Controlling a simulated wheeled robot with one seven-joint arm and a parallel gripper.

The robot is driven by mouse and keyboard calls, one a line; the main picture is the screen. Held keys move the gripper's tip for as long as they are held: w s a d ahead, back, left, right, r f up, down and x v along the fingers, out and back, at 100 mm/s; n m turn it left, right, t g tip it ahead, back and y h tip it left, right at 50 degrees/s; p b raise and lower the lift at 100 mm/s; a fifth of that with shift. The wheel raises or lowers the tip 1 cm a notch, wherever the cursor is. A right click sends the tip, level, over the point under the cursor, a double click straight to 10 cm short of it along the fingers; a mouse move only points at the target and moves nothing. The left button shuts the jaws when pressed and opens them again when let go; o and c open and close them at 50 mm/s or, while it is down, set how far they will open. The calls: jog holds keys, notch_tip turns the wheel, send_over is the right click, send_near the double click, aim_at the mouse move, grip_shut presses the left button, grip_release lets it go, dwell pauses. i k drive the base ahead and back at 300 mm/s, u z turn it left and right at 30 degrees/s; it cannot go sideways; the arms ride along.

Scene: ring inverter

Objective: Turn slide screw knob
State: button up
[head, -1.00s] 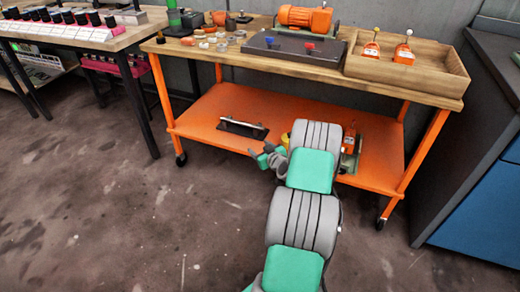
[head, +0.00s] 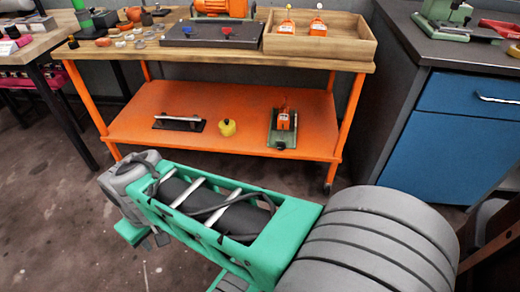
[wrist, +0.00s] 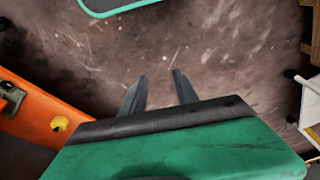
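I cannot tell for sure which part is the slide screw knob. On the orange lower shelf (head: 250,105) are a black plate with a metal bar (head: 180,122), a round yellow knob-like piece (head: 227,127) and a green-based device with an orange top (head: 282,130). The yellow piece also shows at the left of the wrist view (wrist: 60,123). My gripper (wrist: 160,90) has its two dark fingers apart with nothing between them, over bare floor. It is away from the shelf objects. In the head view its fingertips are hidden or too small to make out.
The wooden top carries an orange motor (head: 222,7), a dark plate with blue and red knobs (head: 210,34) and a wooden tray (head: 345,48) holding two orange devices. A blue-drawer cabinet (head: 455,135) stands right. Floor (head: 45,215) is clear at lower left.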

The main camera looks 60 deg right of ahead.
aim_at(281, 145)
jog(key=z, duration=0.05)
jog(key=k, duration=1.2)
jog(key=z, duration=0.7)
jog(key=i, duration=0.8)
jog(key=u, duration=0.6)
jog(key=i, duration=0.75)
jog(key=u, duration=0.1)
